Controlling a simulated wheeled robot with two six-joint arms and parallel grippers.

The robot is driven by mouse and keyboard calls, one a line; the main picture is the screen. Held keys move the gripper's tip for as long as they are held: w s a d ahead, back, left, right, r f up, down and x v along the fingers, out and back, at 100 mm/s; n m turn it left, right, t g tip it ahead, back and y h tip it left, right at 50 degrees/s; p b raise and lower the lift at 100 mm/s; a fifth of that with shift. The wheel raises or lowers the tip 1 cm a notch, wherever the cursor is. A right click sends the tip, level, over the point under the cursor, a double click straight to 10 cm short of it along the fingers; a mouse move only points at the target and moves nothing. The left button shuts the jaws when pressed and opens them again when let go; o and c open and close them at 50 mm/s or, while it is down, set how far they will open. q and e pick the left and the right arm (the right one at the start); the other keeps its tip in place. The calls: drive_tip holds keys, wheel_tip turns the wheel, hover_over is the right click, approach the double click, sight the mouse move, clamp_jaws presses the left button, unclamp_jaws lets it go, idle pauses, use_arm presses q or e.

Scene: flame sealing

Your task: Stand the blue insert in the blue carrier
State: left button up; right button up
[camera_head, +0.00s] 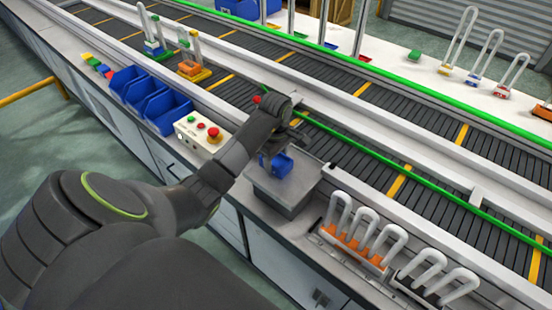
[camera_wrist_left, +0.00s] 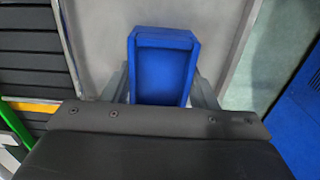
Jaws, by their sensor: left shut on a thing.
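My left gripper (camera_head: 275,150) reaches over the grey box-shaped stand (camera_head: 300,193) on the near bench. It is shut on a blue block (camera_head: 277,164). In the left wrist view the blue block (camera_wrist_left: 162,68) has a raised rim and a shallow hollow, and sits between the two fingers (camera_wrist_left: 160,90). I cannot tell whether it touches the stand, or whether it is the insert or the carrier. On the conveyor at the back left, a piece with a blue and green base (camera_head: 154,49) bears a pale upright loop. My right gripper is not in view.
An orange rack (camera_head: 352,245) of pale loops stands to the right. A green rail (camera_head: 400,170) edges the conveyor. Several loops with coloured bases (camera_head: 474,80) stand on the far bench.

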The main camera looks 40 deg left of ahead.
sight(276, 162)
use_arm(q)
drive_tip(key=shift+f, duration=0.2)
drive_tip(key=o, duration=1.2)
drive_tip(key=shift+r, duration=0.1)
drive_tip(key=shift+c, duration=0.2)
drive_tip(key=shift+r, duration=0.1)
wheel_tip(276, 162, up, 6)
drive_tip(key=shift+w+p, duration=0.1)
drive_tip(key=shift+p, duration=0.3)
wheel_tip(276, 162, up, 6)
drive_tip(key=p, duration=0.6)
